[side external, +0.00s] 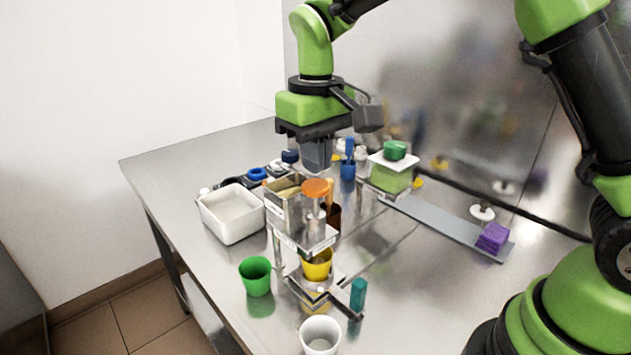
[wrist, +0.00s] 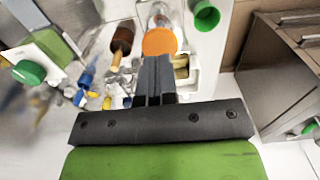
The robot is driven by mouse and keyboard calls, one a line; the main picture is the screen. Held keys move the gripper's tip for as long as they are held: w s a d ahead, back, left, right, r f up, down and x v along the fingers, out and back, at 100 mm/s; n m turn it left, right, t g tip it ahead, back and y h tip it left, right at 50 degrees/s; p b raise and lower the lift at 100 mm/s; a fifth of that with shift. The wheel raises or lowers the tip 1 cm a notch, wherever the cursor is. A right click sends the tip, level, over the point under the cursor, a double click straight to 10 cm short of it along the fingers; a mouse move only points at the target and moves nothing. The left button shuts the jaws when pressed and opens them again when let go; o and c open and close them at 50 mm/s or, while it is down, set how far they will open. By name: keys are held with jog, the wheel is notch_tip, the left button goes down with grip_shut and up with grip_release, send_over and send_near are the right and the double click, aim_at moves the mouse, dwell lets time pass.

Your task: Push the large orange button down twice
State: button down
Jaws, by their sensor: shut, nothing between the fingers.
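The large orange button (side external: 317,187) is a round disc on top of a metal dispenser machine (side external: 290,213). In the wrist view the orange button (wrist: 159,42) shows just beyond my fingertips. My gripper (side external: 317,168) is shut and empty, its fingers pointing down behind and above the machine. In the wrist view my gripper (wrist: 154,60) has its fingers together, tips at the near edge of the button. I cannot tell whether they touch it. A yellow cup (side external: 317,265) stands in the machine under its head.
A white tray (side external: 233,214) stands left of the machine. A green cup (side external: 256,276), a white cup (side external: 320,337) and a teal block (side external: 358,294) are near the front. A green-lidded container (side external: 391,172) and a purple block (side external: 492,238) sit to the right.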

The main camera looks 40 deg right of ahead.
aim_at(316, 184)
jog(key=shift+f, duration=0.15)
dwell(0.5)
jog(key=shift+f, duration=2.15)
jog(key=shift+r, duration=2.3)
